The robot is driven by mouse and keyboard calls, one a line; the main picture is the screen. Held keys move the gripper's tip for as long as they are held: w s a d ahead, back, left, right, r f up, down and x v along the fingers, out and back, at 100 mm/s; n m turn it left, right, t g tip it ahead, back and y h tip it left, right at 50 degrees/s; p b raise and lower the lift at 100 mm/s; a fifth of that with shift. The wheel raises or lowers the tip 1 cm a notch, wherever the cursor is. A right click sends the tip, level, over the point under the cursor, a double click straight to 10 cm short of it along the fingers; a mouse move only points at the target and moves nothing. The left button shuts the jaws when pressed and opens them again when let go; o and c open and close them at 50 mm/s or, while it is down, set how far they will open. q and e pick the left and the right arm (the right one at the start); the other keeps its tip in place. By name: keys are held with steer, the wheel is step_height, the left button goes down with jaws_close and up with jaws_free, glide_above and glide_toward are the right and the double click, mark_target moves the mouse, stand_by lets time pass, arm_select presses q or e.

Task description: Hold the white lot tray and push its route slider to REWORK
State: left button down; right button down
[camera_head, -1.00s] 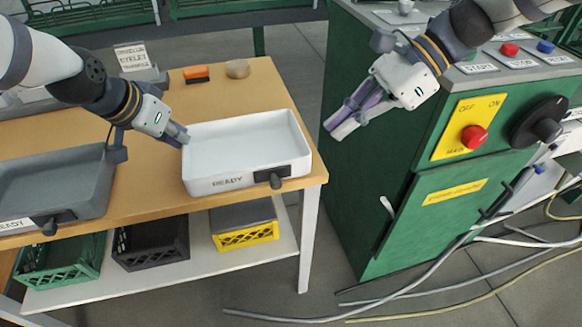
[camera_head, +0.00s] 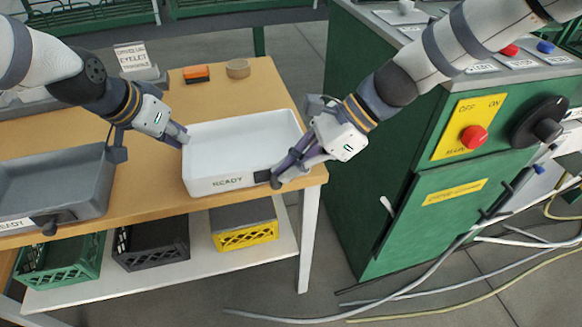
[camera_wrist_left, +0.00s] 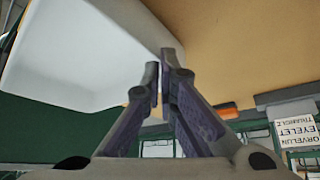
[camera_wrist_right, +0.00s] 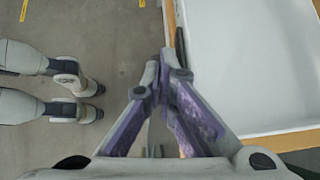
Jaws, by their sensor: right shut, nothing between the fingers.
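The white lot tray (camera_head: 207,152) sits at the wooden table's front right corner. Its front label reads READY (camera_head: 228,181).
A grey tray (camera_head: 85,180) with its own slider is at the left of the table (camera_head: 140,200). An orange block (camera_head: 196,73) and a round wooden piece (camera_head: 238,68) lie behind. The green machine cabinet (camera_head: 350,220) stands to the right; cables cross the floor.

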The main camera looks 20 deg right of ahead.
arm_select(q)
steer(key=shift+s+f, duration=0.15)
steer(key=shift+f, duration=0.2)
arm_select(e)
steer(key=a, duration=0.8)
steer(key=shift+a+f, duration=0.15)
steer(key=shift+a, duration=0.2)
steer(key=w+v, duration=0.1)
steer(key=v, duration=1.3)
steer(key=shift+s, duration=0.5)
